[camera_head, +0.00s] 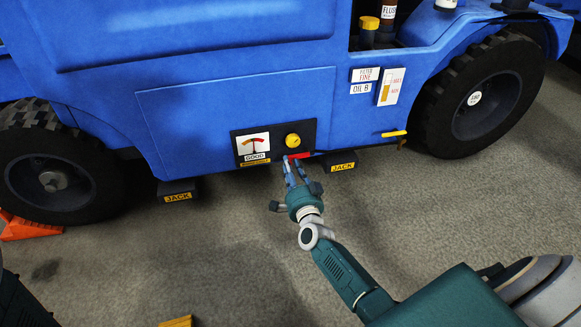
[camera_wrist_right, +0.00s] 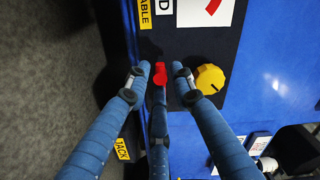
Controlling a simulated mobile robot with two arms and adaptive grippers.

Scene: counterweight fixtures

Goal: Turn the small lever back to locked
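A small red lever (camera_head: 300,156) sits at the lower edge of a black panel (camera_head: 313,132) on the blue vehicle, below a yellow knob (camera_head: 293,140). My right gripper (camera_head: 294,168) is right at the lever, reaching up from below. In the right wrist view, the lever's red end (camera_wrist_right: 160,74) lies between the fingertips of the right gripper (camera_wrist_right: 160,70). The fingers are apart, with narrow gaps beside the red end. The rest of the lever is hidden by the fingers. My left gripper is not in view.
A gauge (camera_head: 253,146) is left of the yellow knob. JACK-labelled blocks (camera_head: 177,193) jut out under the body. A yellow handle (camera_head: 393,134) sticks out farther right. Large black tyres (camera_head: 482,98) stand at both sides. The grey floor in front is mostly clear.

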